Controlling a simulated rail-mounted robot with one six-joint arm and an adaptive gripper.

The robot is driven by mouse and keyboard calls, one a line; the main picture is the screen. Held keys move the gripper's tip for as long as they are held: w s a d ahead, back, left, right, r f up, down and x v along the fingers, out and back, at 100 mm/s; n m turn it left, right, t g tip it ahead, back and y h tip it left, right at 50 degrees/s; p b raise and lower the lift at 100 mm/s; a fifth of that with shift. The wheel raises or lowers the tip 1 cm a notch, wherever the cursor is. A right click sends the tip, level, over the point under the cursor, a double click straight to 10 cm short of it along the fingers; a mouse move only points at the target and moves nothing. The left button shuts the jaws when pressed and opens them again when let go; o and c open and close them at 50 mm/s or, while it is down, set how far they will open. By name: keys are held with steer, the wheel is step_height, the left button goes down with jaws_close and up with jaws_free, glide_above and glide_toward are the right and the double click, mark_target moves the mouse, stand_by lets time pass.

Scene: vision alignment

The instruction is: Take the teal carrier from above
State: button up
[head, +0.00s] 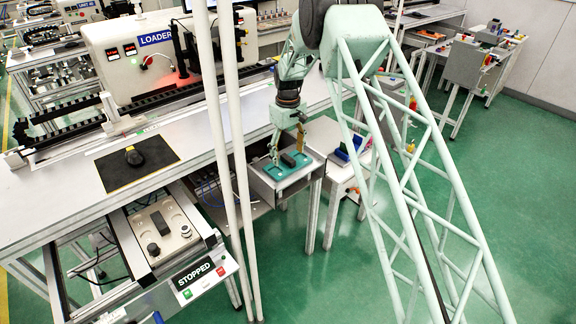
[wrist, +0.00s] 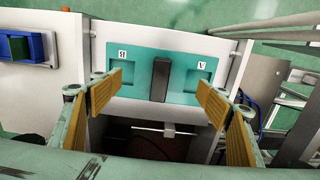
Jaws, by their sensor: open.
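The teal carrier (wrist: 138,88) is a flat plate with a dark upright block (wrist: 160,79) at its middle. A square recess lies on each side of the block, marked B and A, with the letters upside down in the wrist view; both recesses look empty. In the head view the carrier (head: 273,173) lies in a small grey-white stand beside the bench. My gripper (wrist: 160,84) is open and empty, its yellow-padded fingers on either side of the dark block and apart from it. In the head view my gripper (head: 288,143) is just above the carrier.
A blue bin with a green part (wrist: 20,46) stands to the left in the wrist view. White upright poles (head: 232,150) stand left of the stand in the head view. A bench with a black mat (head: 120,175) and the loader (head: 150,60) lie further left.

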steer(key=shift+f, duration=1.45)
steer(key=c, duration=1.1)
